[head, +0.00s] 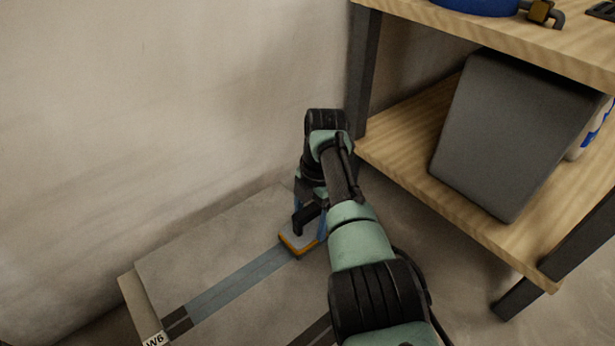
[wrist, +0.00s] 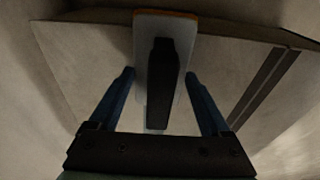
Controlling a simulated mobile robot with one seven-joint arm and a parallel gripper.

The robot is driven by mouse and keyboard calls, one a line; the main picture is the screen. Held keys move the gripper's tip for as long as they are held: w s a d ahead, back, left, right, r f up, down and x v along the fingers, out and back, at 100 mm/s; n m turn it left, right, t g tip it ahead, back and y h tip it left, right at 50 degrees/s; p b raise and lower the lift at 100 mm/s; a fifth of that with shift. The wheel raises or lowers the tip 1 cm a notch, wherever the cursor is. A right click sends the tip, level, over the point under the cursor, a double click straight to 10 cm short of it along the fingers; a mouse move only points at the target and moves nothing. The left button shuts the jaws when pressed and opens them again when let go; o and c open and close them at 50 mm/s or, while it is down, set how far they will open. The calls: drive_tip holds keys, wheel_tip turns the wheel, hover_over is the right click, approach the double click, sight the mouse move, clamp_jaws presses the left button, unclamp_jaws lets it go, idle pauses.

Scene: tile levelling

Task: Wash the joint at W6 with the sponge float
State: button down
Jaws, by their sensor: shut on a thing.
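The sponge float (head: 297,243) has a pale plate, an orange edge and a dark handle. It sits at the far right end of a blue-grey joint strip (head: 240,282) on the grey tiles. My gripper (head: 309,217) is above the float and shut on its handle; the float also shows in the wrist view (wrist: 165,65) between my blue fingers (wrist: 162,100). The float appears to rest on the tile surface, though contact is partly hidden. The W6 label (head: 154,340) is at the near left end of the strip, beside a dark stretch of joint (head: 176,322).
A wooden shelf unit (head: 400,183) with dark legs stands right of my arm, holding a grey box (head: 505,130) and, above, a blue object (head: 475,4). A plain wall (head: 170,110) rises behind the tiles. A second dark joint (wrist: 262,85) shows in the wrist view.

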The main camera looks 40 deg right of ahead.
wheel_tip(320, 180, up, 8)
drive_tip(key=p, duration=0.8)
drive_tip(key=shift+r, duration=0.15)
